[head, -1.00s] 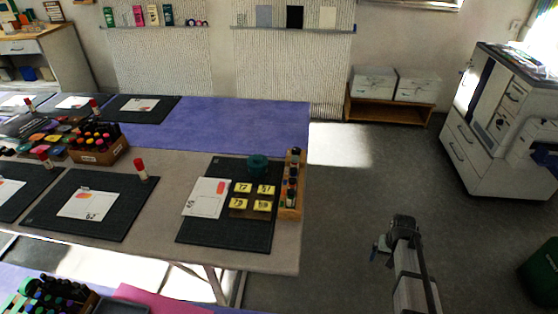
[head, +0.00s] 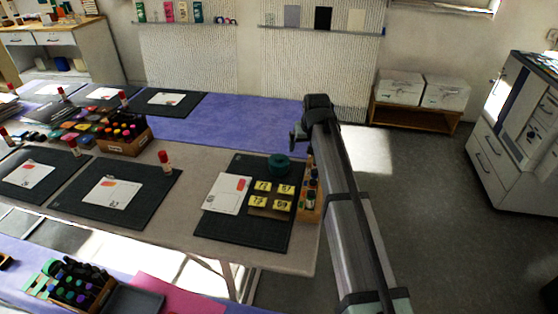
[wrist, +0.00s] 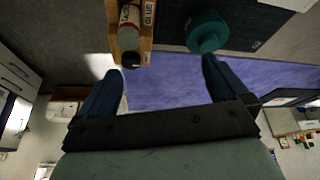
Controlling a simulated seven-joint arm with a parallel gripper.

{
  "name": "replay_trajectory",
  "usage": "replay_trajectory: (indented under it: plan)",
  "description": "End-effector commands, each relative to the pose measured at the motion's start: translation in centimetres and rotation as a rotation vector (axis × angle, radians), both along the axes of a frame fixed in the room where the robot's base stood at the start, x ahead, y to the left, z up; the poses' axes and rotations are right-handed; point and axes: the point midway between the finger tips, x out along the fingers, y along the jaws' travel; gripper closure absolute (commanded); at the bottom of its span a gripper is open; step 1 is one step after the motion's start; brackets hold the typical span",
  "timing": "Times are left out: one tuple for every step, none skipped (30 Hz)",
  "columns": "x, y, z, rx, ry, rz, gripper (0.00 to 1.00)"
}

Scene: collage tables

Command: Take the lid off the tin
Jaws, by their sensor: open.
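The teal round tin (head: 278,165) stands at the back of the right-hand dark cutting mat (head: 240,230). It also shows at the top of the wrist view (wrist: 207,30). Its lid cannot be told apart from its body at this size. My gripper (head: 298,133) is beyond the tin and above the table's right part in the head view. In the wrist view my gripper (wrist: 160,66) has its two fingers wide apart with nothing between them. It is clear of the tin.
A wooden rack (head: 310,205) of bottles stands close beside the tin, to its right. Yellow numbered cards (head: 285,190) and a white sheet (head: 228,193) lie on the mat. A glue stick (head: 165,162) stands farther left. The purple strip (head: 225,120) behind is mostly bare.

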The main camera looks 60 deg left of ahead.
Motion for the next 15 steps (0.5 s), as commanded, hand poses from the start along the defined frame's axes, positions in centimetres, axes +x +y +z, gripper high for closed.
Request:
replay_trajectory:
  plan:
    - [-1.7, 1.7, 0.7, 0.000, 0.003, 0.034, 0.00]
    - [-2.6, 2.3, 1.0, 0.000, 0.005, 0.053, 0.00]
    - [-3.6, 3.1, 1.4, 0.000, 0.008, 0.073, 0.00]
    - [-4.3, 3.5, 1.6, -0.002, 0.010, 0.086, 0.00]
    - [-4.9, 3.9, 1.8, -0.002, 0.011, 0.097, 0.00]
    - [-5.5, 4.3, 2.0, -0.003, 0.013, 0.110, 0.00]
    - [-5.9, 4.5, 2.1, -0.004, 0.013, 0.116, 0.00]
    - [-6.2, 4.6, 2.2, -0.004, 0.013, 0.122, 0.00]
    - [-6.4, 4.8, 2.2, -0.004, 0.015, 0.127, 0.00]
    - [-6.6, 4.9, 2.1, -0.004, 0.015, 0.130, 0.00]
    - [-6.6, 5.0, 2.0, -0.006, 0.014, 0.131, 0.00]
    - [-6.6, 5.1, 1.8, -0.005, 0.015, 0.132, 0.00]
    - [-6.6, 5.2, 1.6, -0.005, 0.015, 0.132, 0.00]
    - [-6.5, 5.3, 1.4, -0.005, 0.015, 0.132, 0.00]
    - [-6.5, 5.4, 1.0, -0.005, 0.015, 0.132, 0.00]
